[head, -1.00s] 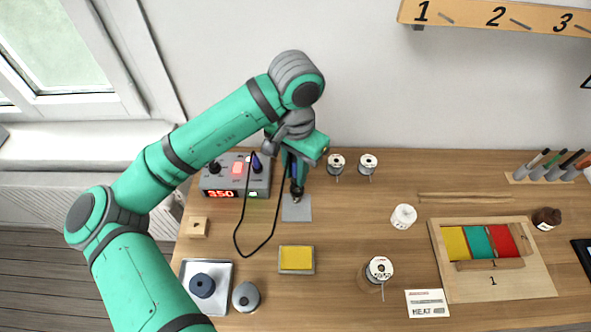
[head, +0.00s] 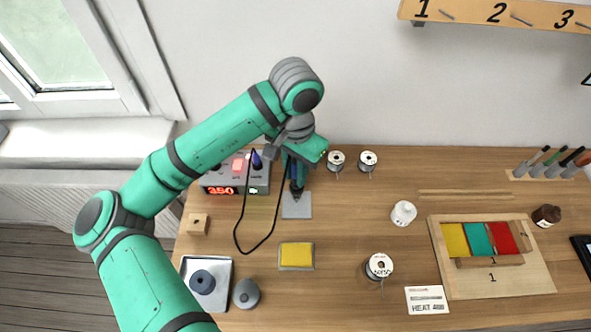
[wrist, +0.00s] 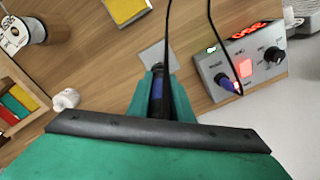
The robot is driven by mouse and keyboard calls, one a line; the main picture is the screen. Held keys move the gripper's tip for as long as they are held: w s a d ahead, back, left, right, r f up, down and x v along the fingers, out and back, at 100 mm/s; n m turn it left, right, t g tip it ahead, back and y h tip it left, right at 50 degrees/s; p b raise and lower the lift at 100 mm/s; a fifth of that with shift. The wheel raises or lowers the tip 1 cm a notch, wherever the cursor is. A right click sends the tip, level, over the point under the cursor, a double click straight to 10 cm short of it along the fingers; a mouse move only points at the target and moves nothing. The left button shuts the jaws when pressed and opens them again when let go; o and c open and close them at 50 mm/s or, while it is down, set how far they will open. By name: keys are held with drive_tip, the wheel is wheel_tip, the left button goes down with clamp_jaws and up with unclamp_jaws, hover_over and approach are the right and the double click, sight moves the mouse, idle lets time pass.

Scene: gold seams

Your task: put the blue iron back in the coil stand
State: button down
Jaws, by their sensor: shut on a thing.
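The blue iron (wrist: 157,90) stands upright between the fingers of my gripper (head: 296,186), which is shut on it. Its black cable loops down over the table and back to the station. Below the gripper in the head view is a grey square plate (head: 297,211), apparently the stand's base. It also shows in the wrist view (wrist: 152,55). A dark shape sits on the plate under the fingers. I cannot tell whether it is the coil or the iron's tip, nor whether the iron is inside the coil.
The soldering station (head: 222,178), with a red 350 display, is close to the left of the gripper. A yellow sponge tray (head: 296,257) lies in front. Solder spools (head: 336,160) stand to the right. The wall is close behind; the middle table is mostly clear.

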drive_tip(key=shift+f, duration=0.55)
drive_tip(key=c, duration=1)
unclamp_jaws()
drive_tip(key=shift+r, duration=3.5)
